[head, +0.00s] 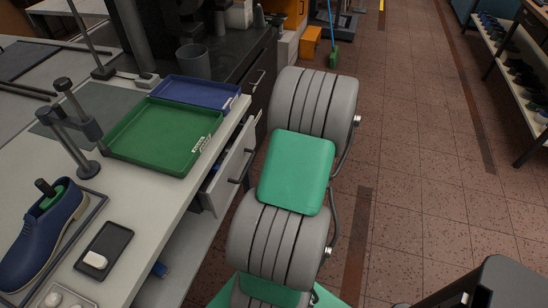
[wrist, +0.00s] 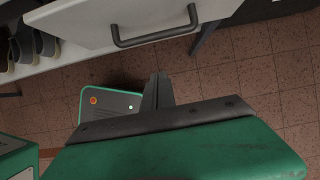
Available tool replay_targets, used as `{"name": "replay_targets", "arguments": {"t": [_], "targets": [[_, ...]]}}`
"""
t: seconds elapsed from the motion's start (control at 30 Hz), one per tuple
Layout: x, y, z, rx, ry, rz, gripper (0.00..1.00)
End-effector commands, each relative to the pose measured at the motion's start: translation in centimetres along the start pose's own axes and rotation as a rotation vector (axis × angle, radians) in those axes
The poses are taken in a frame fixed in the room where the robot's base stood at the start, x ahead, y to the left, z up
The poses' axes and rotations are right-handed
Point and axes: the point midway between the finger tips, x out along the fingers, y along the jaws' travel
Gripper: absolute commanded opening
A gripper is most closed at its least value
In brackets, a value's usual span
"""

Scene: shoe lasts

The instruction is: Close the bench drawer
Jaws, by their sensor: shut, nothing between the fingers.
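The bench drawer (head: 225,184) is pulled out from under the bench top in the head view. Its pale front has a dark bar handle (head: 244,165), and a little blue shows inside. In the wrist view the drawer front (wrist: 80,24) is along the top, with its handle (wrist: 155,38) hanging toward the fingers. My gripper (wrist: 158,82) is shut and empty, its dark fingers together just below the handle in the picture, apart from it. In the head view my arm hides the gripper.
The bench top (head: 150,215) holds a green tray (head: 160,130), a blue tray (head: 200,92), a blue shoe (head: 45,235) and a small black tray (head: 104,250). A dark cabinet stands beyond. Open tiled floor (head: 410,170) lies right; a shoe rack (head: 515,75) stands far right.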

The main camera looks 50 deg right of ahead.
Motion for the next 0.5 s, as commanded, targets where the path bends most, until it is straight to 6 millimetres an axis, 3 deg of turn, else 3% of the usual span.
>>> {"name": "replay_targets", "arguments": {"t": [0.2, 0.3, 0.5], "targets": [[5.0, 0.1, 0.0, -0.001, 0.001, 0.003, 0.0], [5.3, -0.1, 1.8, -0.007, 0.0, -0.001, 0.0], [5.9, -0.1, 3.7, -0.002, 0.0, -0.001, 0.0]]}}
